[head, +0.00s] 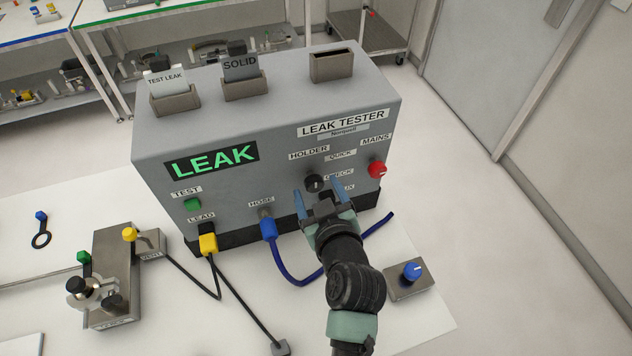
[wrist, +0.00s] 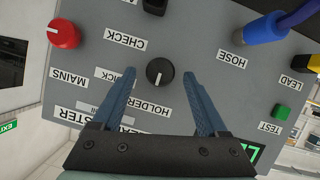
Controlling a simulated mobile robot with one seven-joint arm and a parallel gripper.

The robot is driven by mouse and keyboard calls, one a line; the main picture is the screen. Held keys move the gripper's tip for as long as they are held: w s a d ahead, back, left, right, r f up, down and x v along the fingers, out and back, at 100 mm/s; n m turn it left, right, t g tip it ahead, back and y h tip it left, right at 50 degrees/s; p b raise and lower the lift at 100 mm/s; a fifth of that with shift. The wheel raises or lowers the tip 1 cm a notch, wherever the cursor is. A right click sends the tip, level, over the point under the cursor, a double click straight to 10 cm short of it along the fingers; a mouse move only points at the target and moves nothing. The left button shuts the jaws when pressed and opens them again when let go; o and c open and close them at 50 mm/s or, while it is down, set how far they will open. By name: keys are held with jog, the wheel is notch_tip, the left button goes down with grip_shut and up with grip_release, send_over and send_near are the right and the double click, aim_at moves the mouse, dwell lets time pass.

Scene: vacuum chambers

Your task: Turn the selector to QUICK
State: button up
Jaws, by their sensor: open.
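The grey leak tester (head: 285,125) stands on the white bench, its display reading LEAK. Its selector, a small round black knob (head: 314,183), sits on the front under the HOLDER label, with the QUICK and CHECK labels to its right. The upside-down wrist view shows the knob (wrist: 160,72) with a white pointer line running toward the HOLDER label (wrist: 150,105). My gripper (head: 317,188) is open in front of the panel. Its blue fingers lie on either side of the knob in the wrist view (wrist: 160,75); whether they touch it I cannot tell.
The red MAINS knob (head: 377,170) is right of the selector. A blue hose plug (head: 268,229) and yellow lead plug (head: 208,243) are to the left. A blue-knobbed block (head: 411,273) stands at the bench's right.

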jog(key=shift+x, duration=0.8)
grip_shut()
jog(key=shift+m, duration=0.3)
jog(key=m+y+b, duration=0.2)
jog(key=m+b, duration=0.1)
jog(key=shift+w+d+f+m+g+y, duration=0.1)
jog(key=shift+d+m+g+y, duration=0.1)
jog(key=shift+m+g+y, duration=0.15)
jog(key=m+y+b, duration=0.1)
jog(key=m, duration=0.1)
jog(key=m+y+b, duration=0.1)
jog(key=shift+d+m+y+b, duration=0.15)
jog(key=shift+m+y+b, duration=0.1)
jog(key=shift+m+b, duration=0.15)
dwell(0.4)
